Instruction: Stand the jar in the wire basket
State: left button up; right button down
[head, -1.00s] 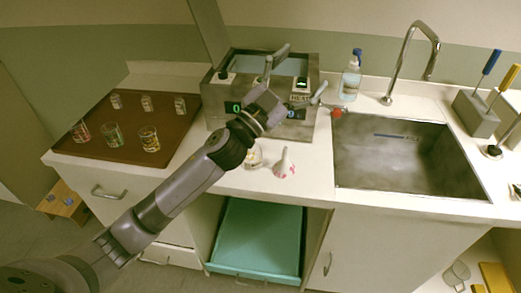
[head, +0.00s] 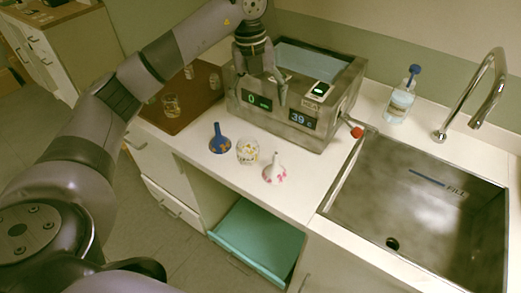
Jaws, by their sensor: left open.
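A small glass jar (head: 248,151) with a yellow and white pattern stands upright on the white counter, between a blue funnel (head: 220,139) and a white funnel (head: 274,170). I take it to be the task's jar. Another patterned glass (head: 171,105) stands on the brown tray (head: 203,98), partly behind my arm. I cannot make out a wire basket. My left gripper (head: 261,88) is open and empty, fingers down, at the front left of the grey water bath (head: 305,97), behind and above the jar. My right gripper is not in view.
The bath has lit displays and a red-tipped lever (head: 356,131) on its right. A steel sink (head: 415,205) with a tap (head: 487,90) and a soap bottle (head: 401,98) lie to the right. The counter's front strip is narrow.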

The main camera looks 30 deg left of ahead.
pick_arm(q)
jog(key=a+y, duration=0.1)
jog(key=a, duration=0.1)
jog(key=p, duration=0.2)
send_over(247, 144)
jog(key=s+d, duration=0.1)
notch_tip(247, 144, down, 10)
jog(key=shift+s+d+f+n, duration=0.15)
jog(key=shift+f+n, duration=0.25)
jog(key=shift+f, duration=0.2)
jog(key=shift+f+p, duration=0.35)
jog(key=shift+p, duration=0.1)
jog(key=f, duration=0.1)
jog(key=f+p, duration=0.1)
jog(key=f, duration=0.1)
jog(key=shift+s+f+p, duration=0.2)
jog(key=shift+f+p, duration=0.1)
jog(key=shift+f, duration=0.5)
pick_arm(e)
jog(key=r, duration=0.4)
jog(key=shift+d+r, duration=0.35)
pick_arm(q)
jog(key=shift+c, duration=0.6)
jog(key=c, duration=1.3)
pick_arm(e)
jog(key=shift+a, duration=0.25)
